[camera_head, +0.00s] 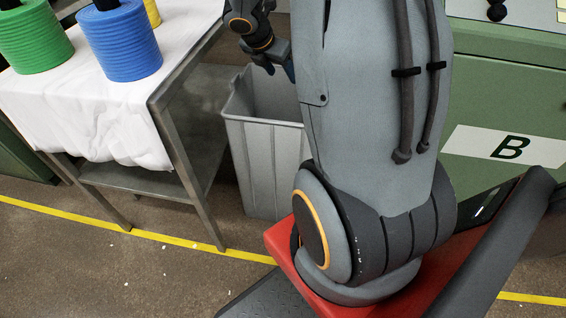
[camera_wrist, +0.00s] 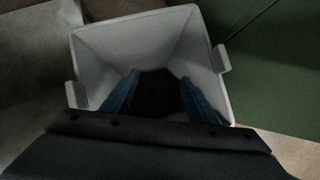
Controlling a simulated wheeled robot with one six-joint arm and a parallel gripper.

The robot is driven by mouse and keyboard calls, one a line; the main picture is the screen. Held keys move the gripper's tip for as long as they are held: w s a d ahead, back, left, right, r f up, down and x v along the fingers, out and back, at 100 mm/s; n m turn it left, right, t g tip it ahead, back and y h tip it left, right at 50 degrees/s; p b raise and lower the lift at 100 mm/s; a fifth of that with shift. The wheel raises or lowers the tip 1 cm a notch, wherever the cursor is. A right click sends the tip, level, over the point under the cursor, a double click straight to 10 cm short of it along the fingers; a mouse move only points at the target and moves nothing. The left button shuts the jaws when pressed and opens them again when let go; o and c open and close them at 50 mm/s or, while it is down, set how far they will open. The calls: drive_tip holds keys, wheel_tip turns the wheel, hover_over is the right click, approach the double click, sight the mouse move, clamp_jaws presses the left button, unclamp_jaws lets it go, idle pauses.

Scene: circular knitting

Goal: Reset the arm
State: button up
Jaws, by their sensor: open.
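My gripper (camera_wrist: 153,98) shows in the wrist view with its two blue fingers apart and nothing between them. It points down over the open mouth of a grey bin. In the head view my gripper (camera_head: 284,72) is at the top, above the bin and partly hidden by my own arm. My arm stands upright at the middle right of the head view.
The grey bin (camera_head: 262,150) stands on the floor between a metal table (camera_head: 195,195) and a green cabinet (camera_head: 480,85) marked B. Green (camera_head: 35,40) and blue (camera_head: 120,45) yarn spools stand on the table's white cloth (camera_head: 90,110). A yellow line crosses the floor.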

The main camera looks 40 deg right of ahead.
drive_tip(key=shift+s+a+r, duration=0.1)
drive_tip(key=shift+a+r, duration=0.15)
drive_tip(key=shift+r, duration=0.15)
drive_tip(key=s+a+r+m+g+y, duration=0.1)
drive_tip(key=s+a+r+m+y, duration=0.15)
drive_tip(key=s+a+m, duration=0.65)
drive_tip(key=s+a+r+m+y+p, duration=0.15)
drive_tip(key=s+a+r+m, duration=0.35)
drive_tip(key=a, duration=0.8)
drive_tip(key=s+a+r+m+g+y, duration=0.1)
drive_tip(key=s+a+r+m+y, duration=0.3)
drive_tip(key=s+a, duration=0.6)
drive_tip(key=w+d+r+m+h+p, duration=0.1)
drive_tip(key=d+r+p, duration=0.4)
drive_tip(key=p, duration=1)
drive_tip(key=w+d+m, duration=0.1)
drive_tip(key=m, duration=0.1)
drive_tip(key=shift+d+r+m+h, duration=0.25)
drive_tip(key=shift+d+m+h, duration=0.1)
drive_tip(key=shift+m+h, duration=0.05)
